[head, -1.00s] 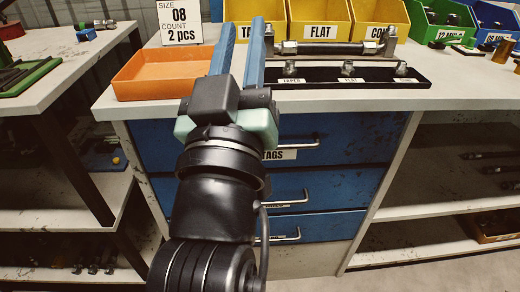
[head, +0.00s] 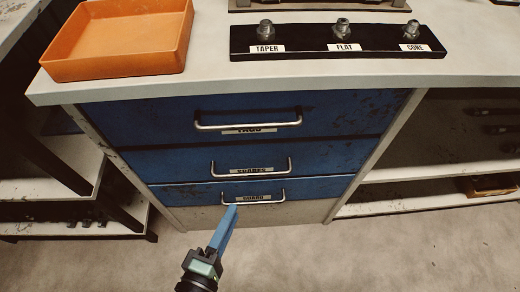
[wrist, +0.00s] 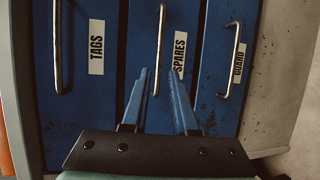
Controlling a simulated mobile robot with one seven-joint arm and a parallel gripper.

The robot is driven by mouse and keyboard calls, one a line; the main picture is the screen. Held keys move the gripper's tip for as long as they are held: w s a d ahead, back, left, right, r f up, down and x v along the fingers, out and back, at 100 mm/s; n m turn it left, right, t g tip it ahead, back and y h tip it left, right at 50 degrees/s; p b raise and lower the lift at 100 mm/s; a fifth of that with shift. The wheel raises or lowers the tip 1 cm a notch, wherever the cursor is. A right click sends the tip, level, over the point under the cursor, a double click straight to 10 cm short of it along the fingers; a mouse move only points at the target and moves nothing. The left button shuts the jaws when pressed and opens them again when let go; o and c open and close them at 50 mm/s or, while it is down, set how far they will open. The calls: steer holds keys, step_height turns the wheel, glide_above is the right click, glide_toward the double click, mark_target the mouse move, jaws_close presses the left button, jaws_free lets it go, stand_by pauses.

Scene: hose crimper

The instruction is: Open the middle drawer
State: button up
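The blue cabinet has three stacked drawers. The middle drawer (head: 165,162) is shut, with a silver bar handle (head: 252,172) above a SPARES label. In the wrist view the drawers appear turned sideways, and the middle handle (wrist: 160,40) lies between TAGS and GUARD. My gripper (wrist: 158,72) has two blue fingers apart with nothing held. Its tips appear on either side of the lower end of the middle handle's bar in that view, but contact is not visible. In the head view my gripper (head: 233,208) is low, its tips overlapping the bottom drawer's handle.
The top drawer (head: 150,120) and bottom drawer (head: 180,194) are shut, with protruding handles. An orange tray (head: 115,65) and a black fitting rack (head: 300,52) sit on the countertop (head: 210,80). Open shelves flank the cabinet. The floor in front is clear.

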mark_target(251, 174)
steer(key=b+x, duration=0.1)
steer(key=x, duration=1.1)
steer(key=shift+w+d+b, duration=0.15)
steer(key=shift+w+b, duration=0.15)
jaws_close()
stand_by(0.9)
